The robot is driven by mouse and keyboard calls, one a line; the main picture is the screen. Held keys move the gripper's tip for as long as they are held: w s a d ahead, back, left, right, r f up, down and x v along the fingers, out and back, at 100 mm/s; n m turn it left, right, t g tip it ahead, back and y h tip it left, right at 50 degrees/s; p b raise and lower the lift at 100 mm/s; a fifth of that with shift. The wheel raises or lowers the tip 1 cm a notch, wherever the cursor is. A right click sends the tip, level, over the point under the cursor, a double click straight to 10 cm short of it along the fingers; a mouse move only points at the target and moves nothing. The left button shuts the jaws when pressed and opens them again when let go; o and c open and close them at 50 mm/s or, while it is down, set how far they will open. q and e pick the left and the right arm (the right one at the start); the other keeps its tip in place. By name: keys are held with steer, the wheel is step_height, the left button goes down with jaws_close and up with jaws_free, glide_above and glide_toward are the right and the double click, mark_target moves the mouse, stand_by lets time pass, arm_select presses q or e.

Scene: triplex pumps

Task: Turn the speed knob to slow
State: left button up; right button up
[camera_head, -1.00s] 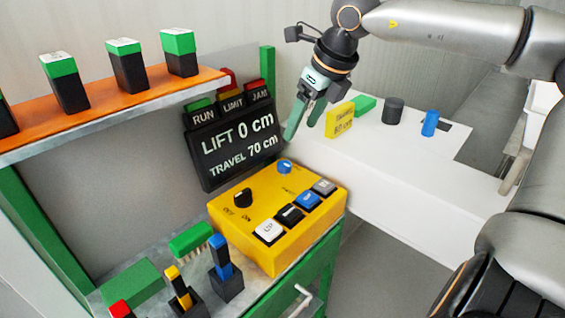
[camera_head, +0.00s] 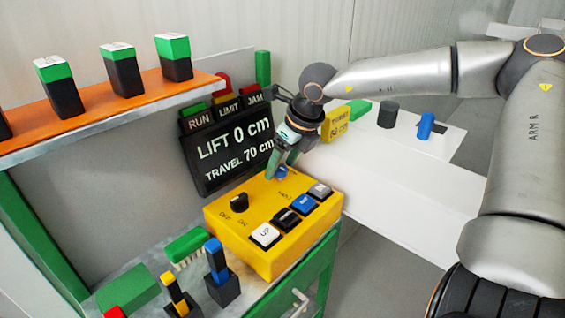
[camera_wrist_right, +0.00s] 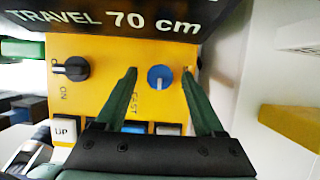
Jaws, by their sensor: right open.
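The yellow control box (camera_head: 235,222) stands on the bench. Its blue speed knob (camera_wrist_right: 161,77) has a white mark pointing down in the right wrist view, with the word FAST below and left of it. In the head view the knob (camera_head: 283,173) is partly hidden by a finger. My right gripper (camera_head: 279,168) points down over it, open. In the right wrist view the green fingers of this gripper (camera_wrist_right: 160,72) appear on either side of the knob, with gaps to both. I cannot tell whether the tips are at knob height. My left gripper is out of view.
A black rotary switch (camera_head: 239,202) and a row of push buttons, including a white UP button (camera_head: 265,235), share the box top. The black display (camera_head: 218,155) reading LIFT 0 cm, TRAVEL 70 cm stands close behind. A yellow sign (camera_head: 335,122) is beyond the gripper.

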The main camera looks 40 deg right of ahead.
jaws_close()
stand_by(0.5)
